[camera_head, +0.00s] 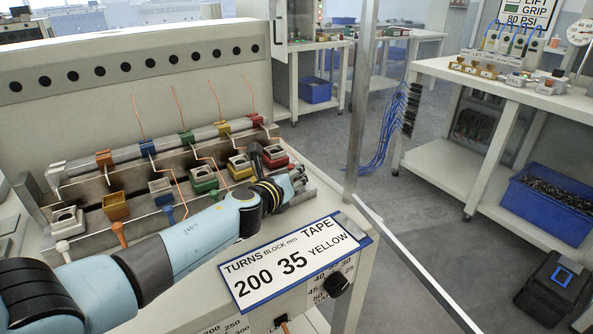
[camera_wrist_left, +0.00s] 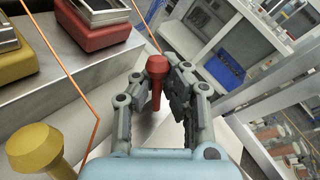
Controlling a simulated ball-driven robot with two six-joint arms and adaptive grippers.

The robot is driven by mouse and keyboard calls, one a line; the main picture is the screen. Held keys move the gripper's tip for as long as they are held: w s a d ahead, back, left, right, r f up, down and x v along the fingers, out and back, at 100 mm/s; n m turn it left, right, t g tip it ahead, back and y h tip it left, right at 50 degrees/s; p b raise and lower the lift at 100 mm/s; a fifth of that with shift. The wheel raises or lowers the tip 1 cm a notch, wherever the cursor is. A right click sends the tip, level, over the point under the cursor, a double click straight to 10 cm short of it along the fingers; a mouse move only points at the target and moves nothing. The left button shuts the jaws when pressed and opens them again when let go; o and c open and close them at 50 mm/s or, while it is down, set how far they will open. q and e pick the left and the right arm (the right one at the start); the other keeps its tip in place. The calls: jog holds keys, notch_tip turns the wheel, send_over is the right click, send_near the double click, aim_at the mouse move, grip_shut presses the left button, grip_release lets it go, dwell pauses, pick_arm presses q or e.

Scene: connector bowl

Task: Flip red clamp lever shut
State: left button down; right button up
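The red clamp lever (camera_wrist_left: 157,80), a knob on a short stem, stands between the fingers of my left gripper (camera_wrist_left: 158,85) in the left wrist view. The fingers are apart, one on each side of it, and a gap shows beside the stem; I cannot tell whether the right-hand finger touches it. The red block (camera_wrist_left: 98,30) with its metal-framed top lies just beyond, up and to the left. In the head view my left gripper (camera_head: 285,190) is at the right end of the fixture, in front of the red block (camera_head: 275,158), and hides the red lever. My right gripper is not in view.
A yellow lever (camera_wrist_left: 38,150) stands left of my gripper. More coloured blocks and levers, such as the green lever (camera_head: 214,195), line the fixture to the left. Thin orange wires (camera_head: 178,190) rise among them. A sign (camera_head: 295,262) stands in front; floor lies right.

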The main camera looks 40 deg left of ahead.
pick_arm(q)
jog(key=shift+a, duration=0.2)
jog(key=c, duration=1.2)
grip_release()
jog(key=shift+s+a, duration=0.15)
jog(key=shift+s, duration=0.05)
jog(key=shift+w, duration=0.1)
jog(key=v, duration=1.2)
jog(key=shift+f, duration=0.1)
